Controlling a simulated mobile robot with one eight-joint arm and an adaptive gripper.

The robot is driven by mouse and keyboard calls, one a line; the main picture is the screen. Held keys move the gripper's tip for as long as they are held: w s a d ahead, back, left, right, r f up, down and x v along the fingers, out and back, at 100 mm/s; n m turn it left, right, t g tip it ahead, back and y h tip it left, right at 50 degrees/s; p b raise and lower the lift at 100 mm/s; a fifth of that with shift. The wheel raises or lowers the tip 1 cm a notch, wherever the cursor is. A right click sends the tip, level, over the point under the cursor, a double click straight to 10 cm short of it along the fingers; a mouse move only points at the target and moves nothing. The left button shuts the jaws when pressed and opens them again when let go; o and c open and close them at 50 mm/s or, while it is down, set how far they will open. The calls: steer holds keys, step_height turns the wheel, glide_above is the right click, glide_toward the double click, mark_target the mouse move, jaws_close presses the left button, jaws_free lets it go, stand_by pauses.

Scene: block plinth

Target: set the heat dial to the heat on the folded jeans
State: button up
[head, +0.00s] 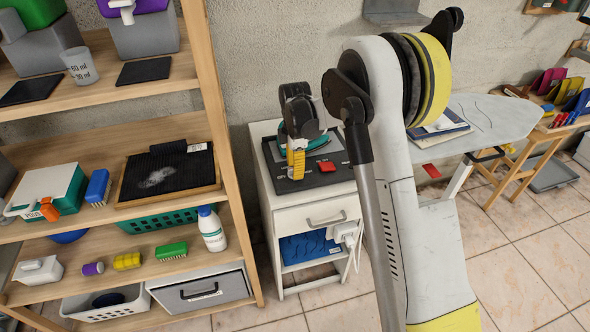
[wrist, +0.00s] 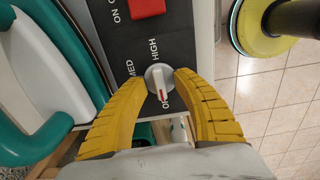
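The heat dial (wrist: 159,79) is a small white knob with a red mark on a dark panel (wrist: 125,42). Its red mark points down in the wrist view, toward a label beginning with "O", partly hidden by a finger. MED and HIGH are printed further around it. My gripper (wrist: 160,77) has its yellow fingers closed on both sides of the dial, apparently touching it. In the head view, my gripper (head: 296,165) is over the panel on the white cabinet and hides the dial. A folded blue item (head: 448,132), possibly the jeans, lies on the ironing board; any heat marking is unreadable.
A teal and white iron (wrist: 45,85) is close to the left of my gripper. A red switch (wrist: 147,8) is on the panel beyond the dial. The white cabinet (head: 318,217) stands between a wooden shelf (head: 212,90) and the ironing board (head: 500,117).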

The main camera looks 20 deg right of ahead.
jaws_close()
